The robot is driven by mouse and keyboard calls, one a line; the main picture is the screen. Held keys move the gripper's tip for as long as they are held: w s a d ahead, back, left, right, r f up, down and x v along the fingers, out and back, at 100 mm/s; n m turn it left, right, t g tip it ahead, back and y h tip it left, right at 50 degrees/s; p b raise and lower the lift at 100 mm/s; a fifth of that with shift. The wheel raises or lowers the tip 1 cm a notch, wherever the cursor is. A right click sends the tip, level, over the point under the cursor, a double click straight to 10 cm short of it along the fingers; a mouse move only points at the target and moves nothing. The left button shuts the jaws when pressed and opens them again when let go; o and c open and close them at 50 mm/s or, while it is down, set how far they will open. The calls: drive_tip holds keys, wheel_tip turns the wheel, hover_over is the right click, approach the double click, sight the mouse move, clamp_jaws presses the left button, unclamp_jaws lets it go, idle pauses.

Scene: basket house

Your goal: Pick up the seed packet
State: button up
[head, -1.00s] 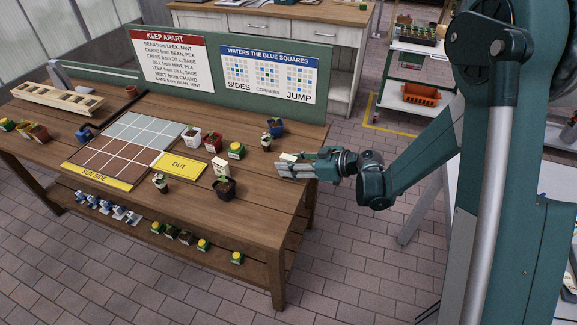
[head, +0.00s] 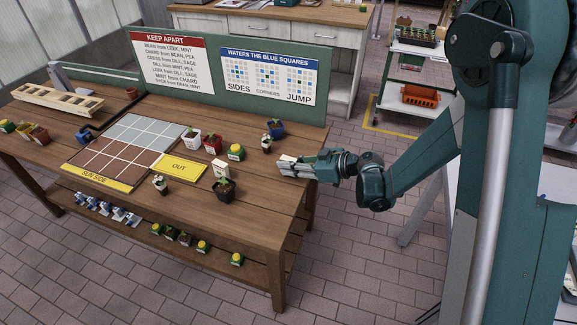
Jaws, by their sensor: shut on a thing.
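My gripper (head: 287,167) is at the right end of the wooden table, low over its top, with its fingers pointing left. It is shut on a small pale thing, which I take to be the seed packet (head: 286,158). Only a pale edge of it shows at the fingers, and the fingers hide the rest. I cannot tell whether it still touches the table.
A cream upright box (head: 221,169) and a dark potted plant (head: 224,189) stand left of my gripper. A yellow OUT mat (head: 179,167) lies further left.

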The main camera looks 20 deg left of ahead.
sight(289, 159)
drive_tip(key=shift+r+p, duration=1.35)
drive_tip(key=shift+r, duration=3.65)
drive_tip(key=shift+d, duration=0.1)
drive_tip(key=w+d+m+t+h, duration=0.15)
drive_tip(key=w+d, duration=0.25)
drive_tip(key=d, duration=0.7)
drive_tip(key=w+d+m+t, duration=0.3)
drive_tip(key=w+d, duration=0.2)
drive_tip(key=d, duration=0.7)
drive_tip(key=w+d+m+t+h, duration=0.15)
drive_tip(key=w+d, duration=0.25)
drive_tip(key=d, duration=0.7)
drive_tip(key=s+d+m+t+h, duration=0.1)
drive_tip(key=d+m+t+h, duration=0.1)
drive_tip(key=d, duration=1.6)
drive_tip(key=s+d+m+t+h+p, duration=0.1)
drive_tip(key=s+d+m+t+h, duration=0.1)
drive_tip(key=d, duration=1.6)
drive_tip(key=m+t+h, duration=0.1)
drive_tip(key=m, duration=0.1)
drive_tip(key=shift+s+d+m, duration=0.25)
drive_tip(key=shift+d+m, duration=0.05)
drive_tip(key=shift+d, duration=0.1)
drive_tip(key=shift+r, duration=0.1)
drive_tip(key=shift+f+b, duration=0.6)
drive_tip(key=shift+f, duration=2.55)
